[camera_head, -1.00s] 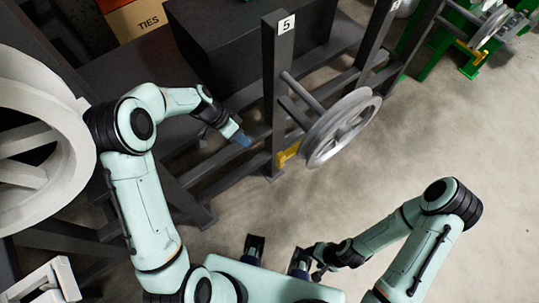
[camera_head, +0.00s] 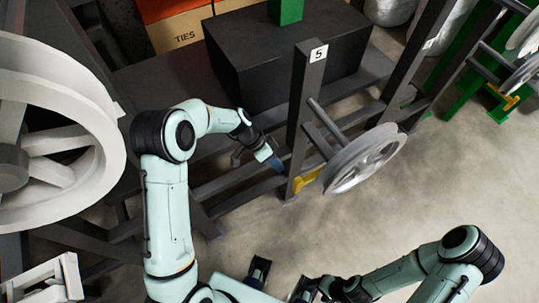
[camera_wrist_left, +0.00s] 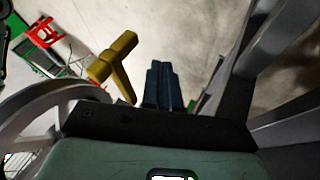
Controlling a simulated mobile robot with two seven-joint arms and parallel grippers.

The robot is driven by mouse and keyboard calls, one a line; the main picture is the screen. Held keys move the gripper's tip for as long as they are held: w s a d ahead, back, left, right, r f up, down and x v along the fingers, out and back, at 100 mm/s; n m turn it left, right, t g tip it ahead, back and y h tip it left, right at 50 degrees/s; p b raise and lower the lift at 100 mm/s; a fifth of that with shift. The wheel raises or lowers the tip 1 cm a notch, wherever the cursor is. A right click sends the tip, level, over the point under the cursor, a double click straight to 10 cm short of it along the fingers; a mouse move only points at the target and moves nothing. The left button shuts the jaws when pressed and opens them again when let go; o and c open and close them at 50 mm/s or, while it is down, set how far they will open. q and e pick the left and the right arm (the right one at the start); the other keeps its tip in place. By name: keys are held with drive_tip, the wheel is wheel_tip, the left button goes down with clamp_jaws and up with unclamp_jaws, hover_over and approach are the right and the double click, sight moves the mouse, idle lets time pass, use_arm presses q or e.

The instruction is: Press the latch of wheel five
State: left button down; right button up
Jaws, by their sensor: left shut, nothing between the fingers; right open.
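Wheel five (camera_head: 362,160) is a grey spoked wheel on a horizontal bar of the dark rack, beside the post with the "5" sign (camera_head: 318,53). Its yellow latch (camera_head: 307,179) sits low by the post, left of the wheel. My left gripper (camera_head: 275,163) is shut and empty, a little left of the post and latch. In the left wrist view, the shut blue fingers (camera_wrist_left: 163,85) are right of the T-shaped yellow latch (camera_wrist_left: 115,65), with a gap between them in the picture. My right gripper (camera_head: 281,281) is open at the bottom edge, away from the rack.
A large white wheel (camera_head: 65,135) stands close at the left. A black box (camera_head: 285,60) and a "TIES" carton (camera_head: 180,32) are behind the rack. A green stand with another yellow latch (camera_head: 508,100) is at the upper right. The floor (camera_head: 400,215) right of wheel five is clear.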

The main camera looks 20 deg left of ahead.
use_arm(q)
drive_tip(key=d, duration=0.1)
drive_tip(key=s+d+f, duration=0.1)
drive_tip(key=d, duration=0.1)
drive_tip(key=s+d+f, duration=0.1)
drive_tip(key=shift+s+d+p, duration=0.2)
drive_tip(key=shift+d+p, duration=0.1)
drive_tip(key=shift+d, duration=0.15)
